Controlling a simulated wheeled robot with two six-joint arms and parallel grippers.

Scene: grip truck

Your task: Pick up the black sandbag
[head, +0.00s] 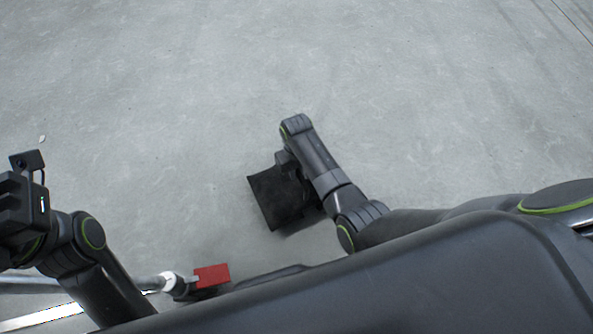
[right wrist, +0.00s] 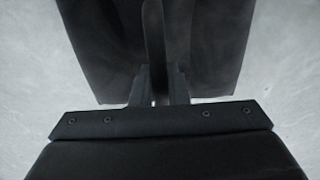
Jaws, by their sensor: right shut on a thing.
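The black sandbag (head: 277,197) shows near the middle of the head view, under my right forearm, with grey floor around it. My right gripper (right wrist: 155,85) is shut on the sandbag's black strap or edge. In the right wrist view the sandbag's dark panels (right wrist: 95,45) hang on both sides of the fingers. In the head view my right arm hides the gripper's fingers and part of the sandbag. I cannot tell whether the sandbag touches the floor. My left arm is at the left edge of the head view, and its fingertips are not visible.
A metal pole with a red block (head: 212,276) at its end lies at the lower left, close to my body. The grey concrete floor (head: 180,80) is clear ahead and to both sides of the sandbag.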

